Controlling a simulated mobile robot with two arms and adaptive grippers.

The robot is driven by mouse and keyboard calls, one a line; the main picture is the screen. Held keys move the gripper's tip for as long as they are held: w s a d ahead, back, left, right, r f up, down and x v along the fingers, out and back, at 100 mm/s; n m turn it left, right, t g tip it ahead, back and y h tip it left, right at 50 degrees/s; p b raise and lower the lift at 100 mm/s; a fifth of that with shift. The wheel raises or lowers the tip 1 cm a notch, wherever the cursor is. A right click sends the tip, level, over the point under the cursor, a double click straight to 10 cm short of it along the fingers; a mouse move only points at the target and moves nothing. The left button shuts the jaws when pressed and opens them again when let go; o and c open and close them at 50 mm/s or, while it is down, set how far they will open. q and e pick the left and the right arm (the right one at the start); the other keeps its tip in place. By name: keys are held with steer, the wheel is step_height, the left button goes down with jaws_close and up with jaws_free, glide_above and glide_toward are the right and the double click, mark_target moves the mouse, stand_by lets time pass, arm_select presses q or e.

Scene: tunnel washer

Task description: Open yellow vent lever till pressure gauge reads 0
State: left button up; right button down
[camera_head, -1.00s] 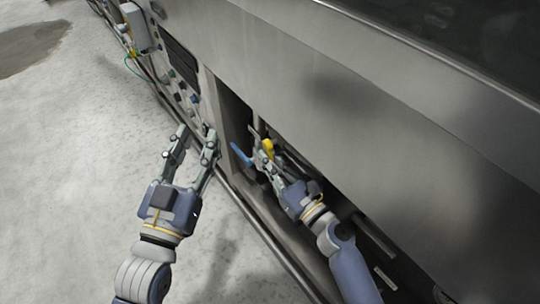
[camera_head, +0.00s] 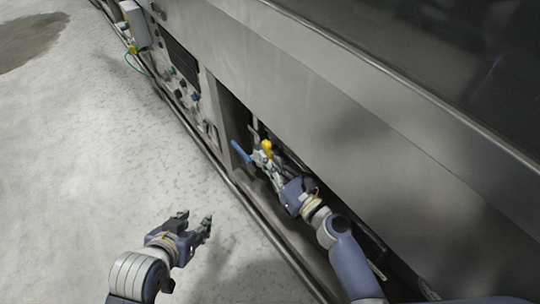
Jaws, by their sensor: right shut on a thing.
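The yellow vent lever (camera_head: 266,148) shows inside the low opening in the washer's side. My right gripper (camera_head: 261,161) reaches into the opening and is shut at the lever; its fingers partly hide the lever's lower part. A blue lever (camera_head: 240,153) lies just left of the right gripper, apart from it. My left gripper (camera_head: 196,220) is open and empty above the floor, left of the machine. I cannot make out a pressure gauge.
The grey washer body (camera_head: 330,130) overhangs the opening. A panel with small knobs (camera_head: 185,90) is further along its side. A rail (camera_head: 235,195) runs along the machine's foot. The pale floor (camera_head: 90,150) at left is clear.

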steer(key=r+p, duration=0.1)
steer(key=p, duration=0.1)
steer(key=shift+p, duration=0.4)
steer(key=g+p, duration=0.1)
steer(key=p, duration=0.2)
steer(key=shift+s+d+f+h, duration=0.1)
steer(key=shift+s+d+h, duration=0.05)
steer(key=shift+h, duration=0.25)
arm_select(q)
steer(key=s+a+f+g+y, duration=0.1)
steer(key=s+f+g, duration=0.4)
steer(key=f, duration=0.8)
steer(key=s+a, duration=0.1)
steer(key=s, duration=0.2)
steer(key=shift+s+a+g+p, duration=0.3)
steer(key=shift+s+a+g, duration=0.05)
steer(key=shift+g, duration=0.05)
arm_select(e)
steer(key=shift+f, duration=0.1)
arm_select(q)
steer(key=shift+f, duration=0.1)
arm_select(e)
steer(key=c, duration=2)
jaws_free()
steer(key=shift+f, duration=0.1)
steer(key=shift+o, duration=0.2)
steer(key=shift+s+d, duration=0.1)
steer(key=shift+s, duration=0.05)
steer(key=v, duration=0.7)
steer(key=shift+s, duration=0.1)
